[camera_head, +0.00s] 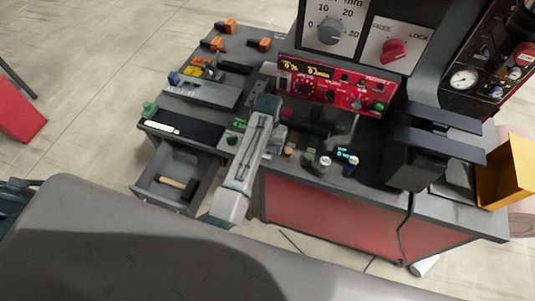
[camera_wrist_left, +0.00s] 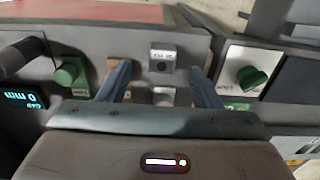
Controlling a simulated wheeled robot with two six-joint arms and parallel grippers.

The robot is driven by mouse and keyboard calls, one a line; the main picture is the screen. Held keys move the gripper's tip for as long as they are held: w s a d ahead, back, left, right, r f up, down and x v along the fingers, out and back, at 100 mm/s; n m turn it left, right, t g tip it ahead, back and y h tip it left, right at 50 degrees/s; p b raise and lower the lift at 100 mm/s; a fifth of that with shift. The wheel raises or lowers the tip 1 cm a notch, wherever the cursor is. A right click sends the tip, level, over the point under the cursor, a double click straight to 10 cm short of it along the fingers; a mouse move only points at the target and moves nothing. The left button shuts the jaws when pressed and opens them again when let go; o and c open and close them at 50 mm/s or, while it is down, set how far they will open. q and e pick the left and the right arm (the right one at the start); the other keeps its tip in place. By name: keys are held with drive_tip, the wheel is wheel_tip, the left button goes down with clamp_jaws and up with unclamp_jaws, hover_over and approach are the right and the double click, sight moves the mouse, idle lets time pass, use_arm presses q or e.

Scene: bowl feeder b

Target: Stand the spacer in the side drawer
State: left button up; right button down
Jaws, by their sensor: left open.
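The side drawer (camera_head: 150,186) is pulled open at the left of the bench. A stick-like piece with a light wooden part and a dark end (camera_head: 180,186) lies flat inside it. My left gripper (camera_head: 281,128) is over the bench top beside the small controls, its fingers mostly hidden by my arm in the head view. In the left wrist view its two fingers (camera_wrist_left: 165,85) stand apart. Grey blocks (camera_wrist_left: 163,56) show between and beyond them; nothing is clearly gripped. I cannot tell which piece is the spacer. My right gripper is not in view.
Green knobs (camera_head: 310,156), a pale cylinder (camera_head: 325,165) and a lit display (camera_head: 347,156) stand right of my left arm. A red control panel (camera_head: 335,84) rises behind. A dark box with bars (camera_head: 425,160) and a yellow bin (camera_head: 505,170) are at the right.

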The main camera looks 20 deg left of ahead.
sight(268, 156)
use_arm(q)
drive_tip(key=shift+a+f+p, duration=0.1)
drive_tip(key=shift+f+p, duration=0.25)
wheel_tip(268, 156, down, 3)
drive_tip(key=shift+w+a+f+p, duration=0.1)
drive_tip(key=shift+w+f+p, duration=0.05)
drive_tip(key=shift+p, duration=0.55)
drive_tip(key=shift+f, duration=0.5)
drive_tip(key=c, duration=1.2)
drive_tip(key=shift+w+r, duration=0.1)
